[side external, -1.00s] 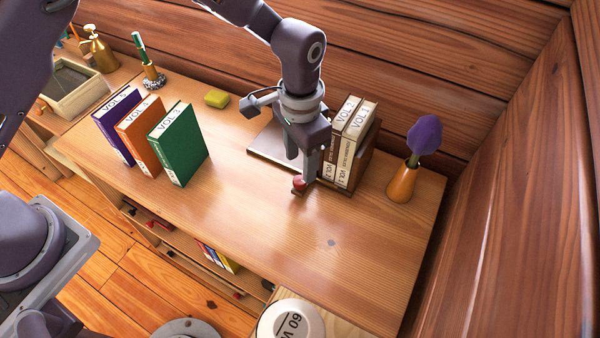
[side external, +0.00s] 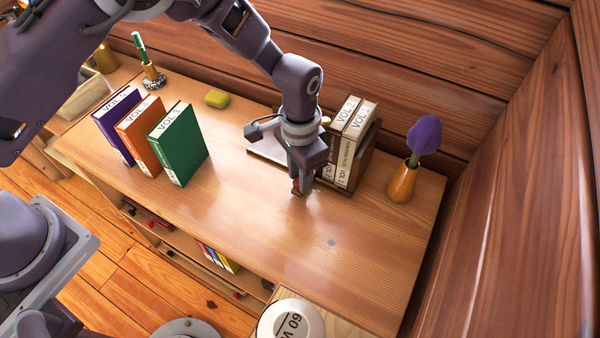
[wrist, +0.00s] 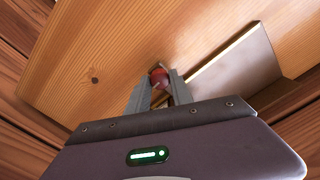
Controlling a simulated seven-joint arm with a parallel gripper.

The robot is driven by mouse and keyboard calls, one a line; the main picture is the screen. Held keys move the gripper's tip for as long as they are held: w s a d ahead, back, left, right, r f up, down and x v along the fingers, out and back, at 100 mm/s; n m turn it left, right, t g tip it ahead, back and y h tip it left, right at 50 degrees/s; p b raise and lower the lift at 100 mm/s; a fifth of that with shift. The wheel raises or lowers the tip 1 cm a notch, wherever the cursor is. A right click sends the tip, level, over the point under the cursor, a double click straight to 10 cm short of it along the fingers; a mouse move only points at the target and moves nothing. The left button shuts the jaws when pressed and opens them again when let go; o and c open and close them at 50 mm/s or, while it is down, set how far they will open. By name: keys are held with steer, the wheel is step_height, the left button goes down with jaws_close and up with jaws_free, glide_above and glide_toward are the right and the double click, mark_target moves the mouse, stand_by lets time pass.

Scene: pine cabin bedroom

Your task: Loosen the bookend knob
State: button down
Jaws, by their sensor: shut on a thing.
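The red bookend knob (side external: 295,185) is at the front of the bookend, mostly hidden by the fingers in the side view. It shows as a red ball between the fingertips in the wrist view (wrist: 158,76). My gripper (side external: 299,188) points down and is shut on the knob. The bookend's pale metal plate (side external: 266,148) lies on the desk behind my gripper and also shows in the wrist view (wrist: 235,70). Two pale volumes, VOL 1 (side external: 356,150) and VOL 2 (side external: 338,150), stand upright right of my gripper, by a dark brown bookend wall (side external: 369,150).
Purple (side external: 115,125), orange (side external: 141,135) and green (side external: 180,145) volumes stand at the desk's left. A yellow block (side external: 216,98) lies behind. An orange vase (side external: 402,183) with a purple top stands right. The desk's front (side external: 270,240) is clear.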

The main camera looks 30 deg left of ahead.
steer(key=n, duration=0.5)
steer(key=shift+n, duration=0.4)
steer(key=n, duration=0.5)
steer(key=shift+n, duration=0.3)
stand_by(0.4)
steer(key=c, duration=1.1)
jaws_free()
step_height(320, 180, up, 7)
steer(key=shift+r, duration=0.1)
